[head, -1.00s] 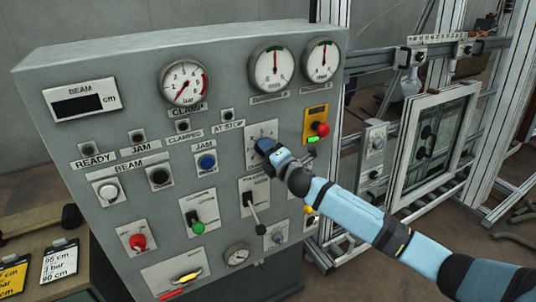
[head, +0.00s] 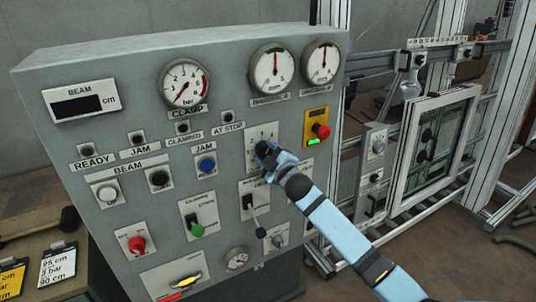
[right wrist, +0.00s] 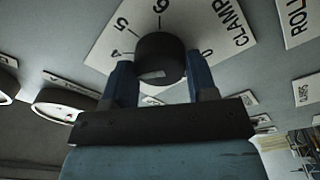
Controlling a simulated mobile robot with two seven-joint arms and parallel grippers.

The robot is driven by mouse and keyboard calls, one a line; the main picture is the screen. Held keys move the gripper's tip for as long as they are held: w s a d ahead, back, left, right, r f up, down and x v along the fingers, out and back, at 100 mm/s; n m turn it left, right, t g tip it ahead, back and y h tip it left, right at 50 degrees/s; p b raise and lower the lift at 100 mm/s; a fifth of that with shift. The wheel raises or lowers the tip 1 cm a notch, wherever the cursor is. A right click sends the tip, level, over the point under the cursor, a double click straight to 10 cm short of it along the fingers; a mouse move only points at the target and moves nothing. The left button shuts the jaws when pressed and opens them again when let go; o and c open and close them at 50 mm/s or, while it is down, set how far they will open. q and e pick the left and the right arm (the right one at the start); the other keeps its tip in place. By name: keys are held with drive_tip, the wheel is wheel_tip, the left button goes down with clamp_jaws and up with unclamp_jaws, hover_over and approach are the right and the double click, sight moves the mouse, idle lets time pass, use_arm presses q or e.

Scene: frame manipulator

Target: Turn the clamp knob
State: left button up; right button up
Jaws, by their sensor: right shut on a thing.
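The clamp knob (right wrist: 160,58) is a round black knob on a white dial plate (right wrist: 188,20) marked CLAMP with numbers such as 4, 5 and 6. In the right wrist view the two blue fingers of my right gripper (right wrist: 162,85) stand on either side of the knob, shut on it. In the head view my right gripper (head: 266,152) is at the dial plate (head: 262,132) on the grey panel and hides most of the knob. My left gripper is not in view.
A red emergency button (head: 321,131) on a yellow plate sits right of the dial. A lever (head: 250,203), a green-tipped switch (head: 196,229) and a blue button (head: 207,164) are close by. An aluminium frame (head: 335,150) stands right of the panel.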

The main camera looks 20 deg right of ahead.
drive_tip(key=shift+m, duration=1.4)
drive_tip(key=shift+m+h, duration=0.3)
drive_tip(key=o, duration=0.9)
drive_tip(key=shift+s+f, duration=0.15)
drive_tip(key=shift+s, duration=0.4)
drive_tip(key=s, duration=0.4)
drive_tip(key=s+b, duration=0.1)
drive_tip(key=s, duration=0.3)
drive_tip(key=s+d, duration=0.1)
drive_tip(key=s, duration=0.3)
drive_tip(key=shift+s+f+b, duration=0.35)
drive_tip(key=shift+f+b, duration=0.05)
